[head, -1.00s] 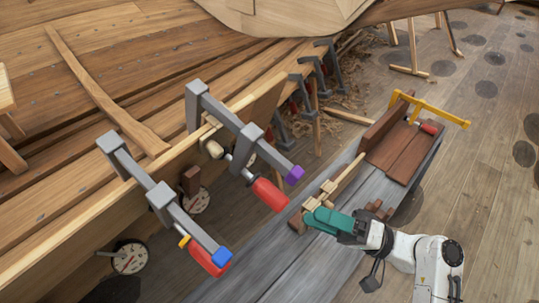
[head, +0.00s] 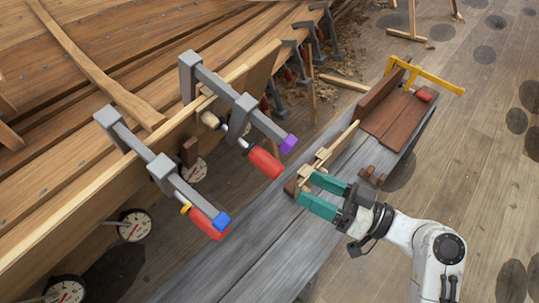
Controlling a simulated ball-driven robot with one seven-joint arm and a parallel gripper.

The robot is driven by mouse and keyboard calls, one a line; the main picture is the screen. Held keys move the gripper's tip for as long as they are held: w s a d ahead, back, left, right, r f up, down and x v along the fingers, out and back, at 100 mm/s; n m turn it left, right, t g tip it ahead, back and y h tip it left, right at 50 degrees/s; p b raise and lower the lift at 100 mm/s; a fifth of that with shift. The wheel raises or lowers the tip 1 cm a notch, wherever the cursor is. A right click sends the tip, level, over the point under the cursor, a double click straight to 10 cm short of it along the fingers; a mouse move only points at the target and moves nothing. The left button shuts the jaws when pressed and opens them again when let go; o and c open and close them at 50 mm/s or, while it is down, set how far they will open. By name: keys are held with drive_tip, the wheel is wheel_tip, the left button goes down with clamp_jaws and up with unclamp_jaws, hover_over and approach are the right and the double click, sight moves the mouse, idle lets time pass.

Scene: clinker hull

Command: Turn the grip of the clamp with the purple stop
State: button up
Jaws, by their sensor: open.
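The clamp with the purple stop (head: 289,144) is fixed over the edge of the hull plank, its grey bar (head: 218,89) slanting down to the right. Its red grip (head: 265,162) hangs below the bar near the purple end. A second clamp with a blue stop (head: 221,221) and a red grip (head: 206,224) sits nearer, to the lower left. My gripper (head: 308,191) has teal fingers, spread apart and empty. It is over the grey bench, to the lower right of the purple-stop clamp's red grip and apart from it in the picture.
The grey bench (head: 240,262) runs beneath my gripper. Wooden pieces (head: 318,164) lie on it close to the fingers. Round dials (head: 136,225) hang below the hull. More grey clamps (head: 300,62) stand farther along the plank.

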sight(272, 167)
drive_tip(key=shift+n+t+h, duration=0.4)
drive_tip(key=shift+n, duration=0.4)
drive_tip(key=x, duration=0.3)
drive_tip(key=p+x, duration=0.1)
drive_tip(key=x, duration=0.6)
drive_tip(key=shift+s+a+r+p, duration=0.15)
drive_tip(key=shift+a+r+p, duration=0.1)
drive_tip(key=shift+r+p, duration=0.15)
drive_tip(key=shift+c, duration=0.2)
drive_tip(key=c, duration=0.9)
